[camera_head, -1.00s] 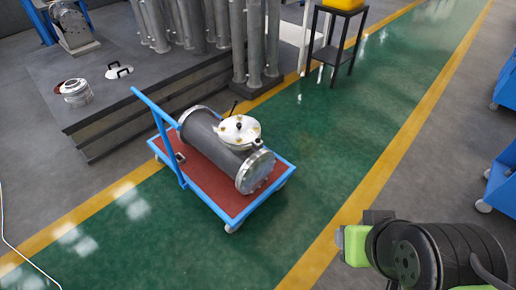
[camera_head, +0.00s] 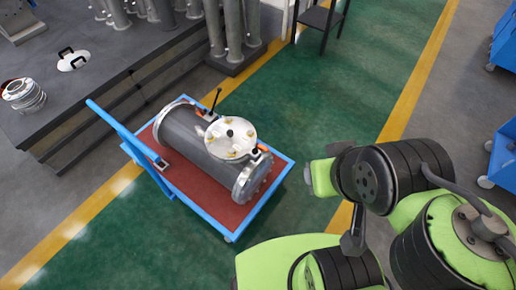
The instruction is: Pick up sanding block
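A flanged grey shell (camera_head: 190,140) lies on its side on a blue cart with a red deck (camera_head: 213,213). A white round cover (camera_head: 231,138) with a dark knob sits on its upper side. A small grey block-like thing (camera_head: 161,165) lies on the deck near the blue handle; it is too small to tell whether it is the sanding block. Small orange pieces (camera_head: 264,148) show at the shell's fittings. My green and black arm is at the lower right, right of the cart. No gripper fingers show.
A dark platform (camera_head: 90,105) at the left carries a ribbed metal part (camera_head: 24,95) and a white plate with black handles (camera_head: 73,60). Several grey pipes stand behind. Blue carts (camera_head: 503,155) stand at the right edge. Green floor is clear beyond the cart.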

